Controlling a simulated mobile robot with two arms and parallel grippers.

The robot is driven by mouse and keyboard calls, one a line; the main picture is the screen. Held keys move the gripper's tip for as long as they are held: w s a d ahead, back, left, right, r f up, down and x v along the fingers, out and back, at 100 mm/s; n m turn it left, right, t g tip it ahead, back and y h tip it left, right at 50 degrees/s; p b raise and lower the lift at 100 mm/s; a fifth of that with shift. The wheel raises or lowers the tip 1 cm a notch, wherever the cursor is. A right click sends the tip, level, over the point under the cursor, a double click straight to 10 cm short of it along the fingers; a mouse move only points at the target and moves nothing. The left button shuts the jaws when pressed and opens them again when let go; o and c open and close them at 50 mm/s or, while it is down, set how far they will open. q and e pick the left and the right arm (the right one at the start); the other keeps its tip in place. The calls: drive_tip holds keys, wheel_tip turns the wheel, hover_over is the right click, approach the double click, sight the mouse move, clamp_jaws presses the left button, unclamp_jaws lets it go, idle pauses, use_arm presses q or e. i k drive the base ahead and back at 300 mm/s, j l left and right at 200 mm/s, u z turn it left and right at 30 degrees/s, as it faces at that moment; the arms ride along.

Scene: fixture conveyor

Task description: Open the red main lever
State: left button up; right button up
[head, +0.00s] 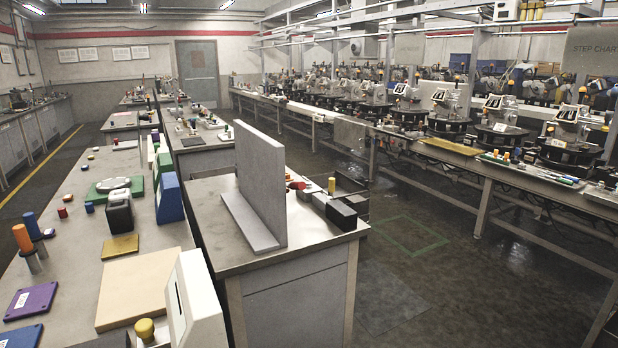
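I cannot make out a red main lever for certain. A small red part (297,185) shows at the right edge of the upright grey panel, beside a black block (341,214) on the metal table; its shape is too small to tell. Neither of my grippers is in view.
The grey panel (262,180) stands upright on the metal table (215,235). A long workbench (60,270) on the left holds a tan board (138,285), blue and green blocks and handles. A conveyor line (490,165) with machines runs along the right. The floor (400,270) between is clear.

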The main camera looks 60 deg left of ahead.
sight(294, 185)
drive_tip(key=i+j+u, duration=0.1)
drive_tip(key=i+u, duration=0.2)
drive_tip(key=u, duration=0.15)
drive_tip(key=i+u, duration=0.3)
drive_tip(key=u, duration=0.15)
drive_tip(key=i+l+u, duration=0.15)
drive_tip(key=i+u, duration=0.15)
drive_tip(key=u, duration=0.15)
drive_tip(key=i+l+u, duration=0.25)
drive_tip(key=u, duration=0.2)
drive_tip(key=i+l+u, duration=0.2)
drive_tip(key=i+u, duration=0.15)
drive_tip(key=u, duration=0.15)
drive_tip(key=i+l+u, duration=0.3)
drive_tip(key=u, duration=0.15)
drive_tip(key=i, duration=0.4)
